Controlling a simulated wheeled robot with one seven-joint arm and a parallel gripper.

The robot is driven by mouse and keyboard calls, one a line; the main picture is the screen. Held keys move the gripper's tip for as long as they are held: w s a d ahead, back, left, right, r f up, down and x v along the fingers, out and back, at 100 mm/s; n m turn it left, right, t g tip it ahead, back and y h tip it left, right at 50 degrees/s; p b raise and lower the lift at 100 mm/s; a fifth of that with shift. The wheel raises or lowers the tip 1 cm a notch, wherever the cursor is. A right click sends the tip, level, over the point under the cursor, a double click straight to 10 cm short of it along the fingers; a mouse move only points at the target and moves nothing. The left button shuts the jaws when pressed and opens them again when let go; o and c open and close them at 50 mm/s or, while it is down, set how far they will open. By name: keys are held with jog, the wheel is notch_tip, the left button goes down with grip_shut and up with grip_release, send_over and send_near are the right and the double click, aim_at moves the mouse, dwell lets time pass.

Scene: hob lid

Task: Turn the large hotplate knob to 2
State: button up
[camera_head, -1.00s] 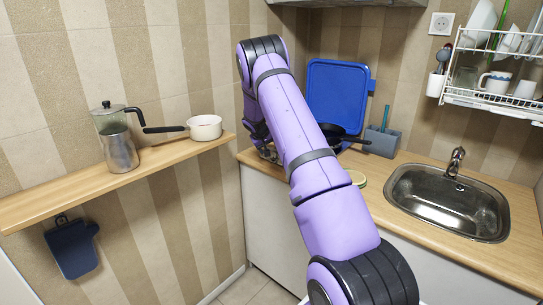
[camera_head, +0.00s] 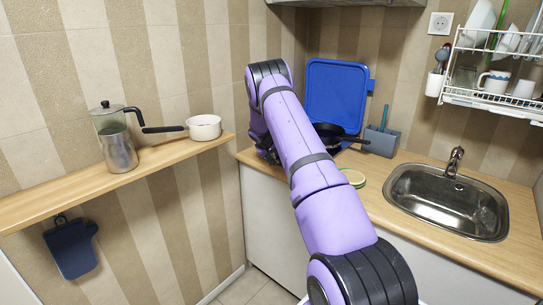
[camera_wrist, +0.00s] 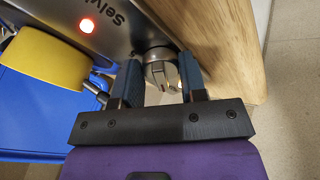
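The knob (camera_wrist: 161,72) is a round metallic dial with a raised grip, on the steel front panel (camera_wrist: 115,38) of the hob in the wrist view. My gripper (camera_wrist: 162,70) has its two dark fingers apart, one on each side of the knob. Whether the fingertips touch the knob is unclear, and I see no readable scale number. A red indicator light (camera_wrist: 87,26) glows on the panel beside printed lettering. In the head view my arm hides the gripper, the knob and most of the hob.
A wooden counter edge (camera_wrist: 225,40) lies right of the knob. A yellow round object (camera_wrist: 45,60) is at the left. In the head view, a black pan (camera_head: 338,134), a blue board (camera_head: 336,92), a grey holder (camera_head: 381,141) and a sink (camera_head: 447,202) are along the counter.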

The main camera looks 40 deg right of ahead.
jog(key=shift+c, duration=1.3)
jog(key=shift+a+m, duration=0.1)
jog(key=shift+m, duration=0.2)
jog(key=shift+w+m, duration=0.1)
jog(key=shift+m, duration=2.4)
jog(key=shift+m+g, duration=0.3)
jog(key=o, duration=0.9)
jog(key=shift+h, duration=0.3)
